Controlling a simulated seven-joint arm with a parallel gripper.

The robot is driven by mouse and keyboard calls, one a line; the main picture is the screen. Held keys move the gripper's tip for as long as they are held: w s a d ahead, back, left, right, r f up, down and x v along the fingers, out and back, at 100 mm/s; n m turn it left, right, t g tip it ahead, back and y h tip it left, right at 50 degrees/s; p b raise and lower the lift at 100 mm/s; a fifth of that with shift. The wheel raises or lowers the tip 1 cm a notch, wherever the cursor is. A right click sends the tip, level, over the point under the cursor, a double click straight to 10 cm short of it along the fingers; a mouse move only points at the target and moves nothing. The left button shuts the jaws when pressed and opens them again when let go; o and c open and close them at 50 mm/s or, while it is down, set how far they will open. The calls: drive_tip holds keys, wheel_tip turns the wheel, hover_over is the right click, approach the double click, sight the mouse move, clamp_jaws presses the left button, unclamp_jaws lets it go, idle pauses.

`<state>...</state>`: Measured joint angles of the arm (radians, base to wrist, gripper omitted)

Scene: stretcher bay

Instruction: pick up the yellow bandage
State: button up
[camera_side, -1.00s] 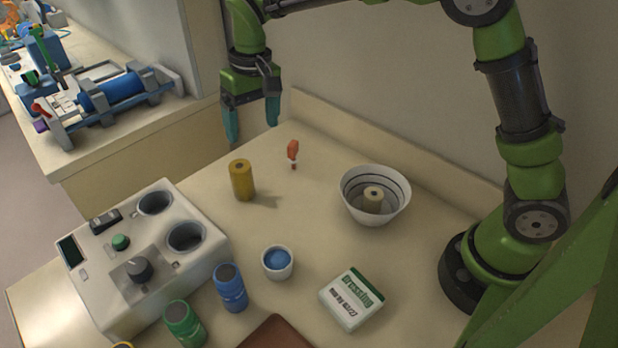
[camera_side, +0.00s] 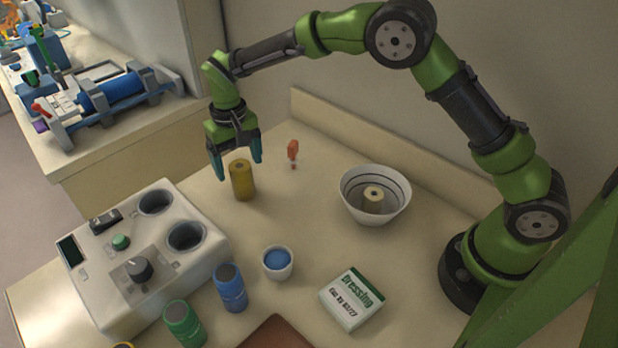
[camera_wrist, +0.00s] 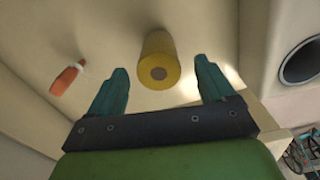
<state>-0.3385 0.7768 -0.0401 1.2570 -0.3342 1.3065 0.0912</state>
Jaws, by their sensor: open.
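The yellow bandage (camera_side: 242,181) is a small upright roll on the table, left of the white bowl. In the wrist view the yellow bandage (camera_wrist: 158,62) shows its round end with a dark core, between and beyond the two fingertips. My gripper (camera_side: 236,168) is open, its teal fingers pointing down at the top of the roll, one on each side in the picture. In the wrist view my gripper (camera_wrist: 158,80) holds nothing. I cannot tell whether a finger touches the roll.
A white bowl (camera_side: 400,205) holds a pale roll. A device with two cup holes (camera_side: 150,255) stands left. A blue-filled cup (camera_side: 278,262), blue bottle (camera_side: 230,288), green bottle (camera_side: 184,322) and dressing box (camera_side: 350,299) are in front.

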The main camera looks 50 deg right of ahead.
sight(242, 179)
wheel_tip(242, 179, down, 6)
drive_tip(key=shift+r, duration=0.1)
idle(0.4)
drive_tip(key=c, duration=1.1)
